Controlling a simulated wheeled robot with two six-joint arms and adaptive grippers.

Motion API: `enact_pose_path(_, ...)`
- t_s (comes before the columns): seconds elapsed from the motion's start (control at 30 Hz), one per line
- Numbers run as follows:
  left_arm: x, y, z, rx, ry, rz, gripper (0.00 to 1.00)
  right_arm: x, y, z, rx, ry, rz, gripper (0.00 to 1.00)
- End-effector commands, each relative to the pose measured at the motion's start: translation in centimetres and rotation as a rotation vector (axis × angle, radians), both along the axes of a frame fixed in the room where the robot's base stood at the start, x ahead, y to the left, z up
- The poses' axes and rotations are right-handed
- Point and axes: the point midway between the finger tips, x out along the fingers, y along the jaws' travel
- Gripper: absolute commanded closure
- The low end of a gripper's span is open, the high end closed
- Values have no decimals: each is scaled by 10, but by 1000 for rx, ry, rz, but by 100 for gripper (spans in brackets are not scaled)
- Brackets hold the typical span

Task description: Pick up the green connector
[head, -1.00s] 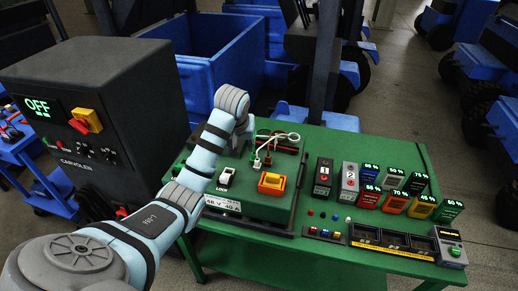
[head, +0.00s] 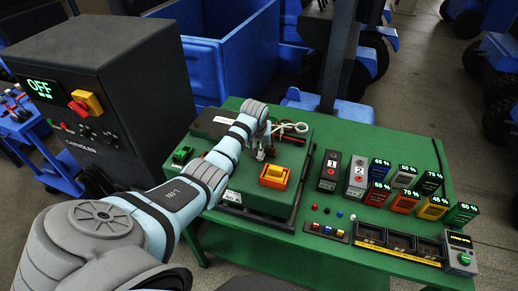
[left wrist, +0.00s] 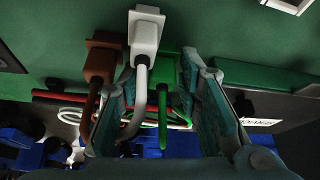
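The green connector (left wrist: 165,68) shows in the left wrist view on the green surface, with its green cable hanging towards my wrist. My left gripper (left wrist: 162,88) is open, with one teal finger pad on each side of it. The white connector (left wrist: 146,36) and the brown connector (left wrist: 101,62) sit beside it; the white one's cable crosses near the left finger. In the head view my left gripper (head: 265,138) is over the connector area of the green box, and the green connector cannot be made out there. My right gripper is not in view.
An orange switch (head: 274,175) sits on the box in front of the gripper. A cable loop (head: 292,128) lies just right of it. Labelled blocks (head: 405,200) and a tray (head: 397,243) stand on the green table's right side. A dark cabinet (head: 110,95) stands at left.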

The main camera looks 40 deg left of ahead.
Motion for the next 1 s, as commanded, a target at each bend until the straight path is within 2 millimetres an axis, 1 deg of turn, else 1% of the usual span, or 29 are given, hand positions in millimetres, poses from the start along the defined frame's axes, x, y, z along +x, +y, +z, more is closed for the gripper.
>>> enact_pose_path(0.03, 1, 0, -5, 0, 0, 0, 68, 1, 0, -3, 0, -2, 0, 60)
enact_pose_path(0.2, 2, 1, -4, 1, -1, -1, 68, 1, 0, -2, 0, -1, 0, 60)
enact_pose_path(0.23, 2, 0, -4, 1, -1, -1, 71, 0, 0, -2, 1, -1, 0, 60)
enact_pose_path(0.3, 2, 0, -4, 1, -1, -1, 83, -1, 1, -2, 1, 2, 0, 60)
enact_pose_path(0.33, 2, 0, -4, 1, -1, -1, 85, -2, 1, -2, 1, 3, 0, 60)
enact_pose_path(0.63, 2, 0, -4, 1, -1, -1, 86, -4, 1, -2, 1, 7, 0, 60)
enact_pose_path(0.73, 2, 0, 0, 0, -1, -1, 86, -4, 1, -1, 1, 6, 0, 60)
enact_pose_path(0.87, 2, 0, 16, 1, -3, -1, 86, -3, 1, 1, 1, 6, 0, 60)
enact_pose_path(0.97, 3, 1, 40, 2, -5, -1, 86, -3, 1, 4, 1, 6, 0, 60)
enact_pose_path(1.0, 3, 1, 52, 3, -5, -1, 86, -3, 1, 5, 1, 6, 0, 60)
